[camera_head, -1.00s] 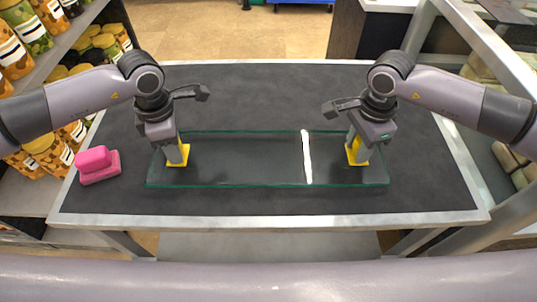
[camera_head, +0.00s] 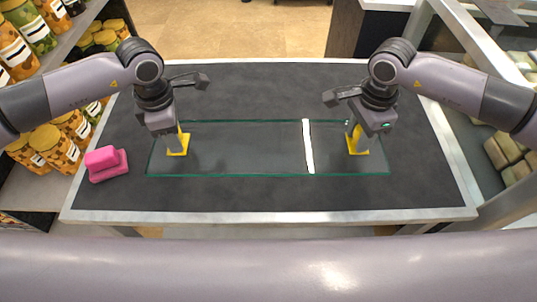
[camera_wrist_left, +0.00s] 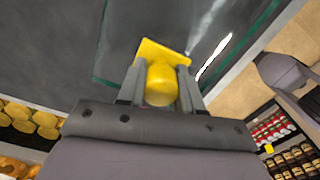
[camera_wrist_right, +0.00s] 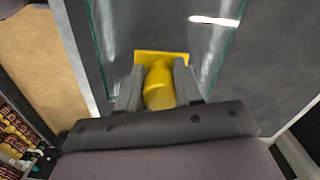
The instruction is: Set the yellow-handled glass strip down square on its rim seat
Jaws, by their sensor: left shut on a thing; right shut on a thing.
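The clear glass strip (camera_head: 240,160), with green edges, lies lengthwise across the view over the dark tabletop. A white streak of light crosses its right part. My left gripper (camera_head: 176,143) is shut on the left yellow handle (camera_wrist_left: 160,85), and my right gripper (camera_head: 356,143) is shut on the right yellow handle (camera_wrist_right: 159,88). The strip looks about level and parallel to the table's front edge. I cannot tell whether it touches the tabletop or hangs just above it. I cannot make out a rim seat for certain.
The dark table (camera_head: 270,195) has a pale metal edge. A pink block-like thing (camera_head: 106,163) stands left of the strip. Shelves with jars (camera_head: 58,148) are at the left. A metal-framed case (camera_head: 460,40) holding pale items is at the right. Tabletop behind the strip is clear.

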